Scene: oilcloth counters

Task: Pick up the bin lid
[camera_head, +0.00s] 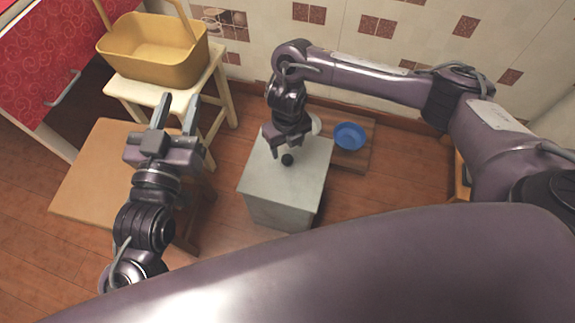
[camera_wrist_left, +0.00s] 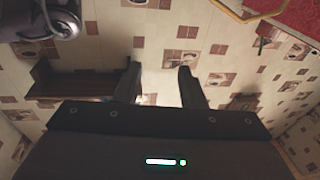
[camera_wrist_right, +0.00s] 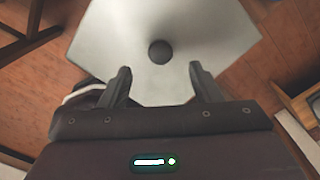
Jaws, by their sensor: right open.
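The bin lid (camera_head: 305,163) is the pale grey top of a grey box-shaped bin (camera_head: 275,212) on the floor, with a small dark round knob (camera_head: 287,160). My right gripper (camera_head: 287,150) is directly above the lid, fingers pointing down near the knob. In the right wrist view, the lid (camera_wrist_right: 215,35) and knob (camera_wrist_right: 159,51) show beyond the two spread, empty fingers, with the knob between their lines. Contact with the knob is not visible. My left gripper (camera_head: 176,108) is open and empty at the left, far from the bin.
A yellow basket (camera_head: 150,62) stands on a cream stool (camera_head: 217,95) at the back left. A brown table (camera_head: 85,185) is at the left. A blue bowl (camera_head: 349,136) sits on a low wooden board (camera_head: 362,159) behind the bin. Wooden floor (camera_head: 365,195) is clear right of the bin.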

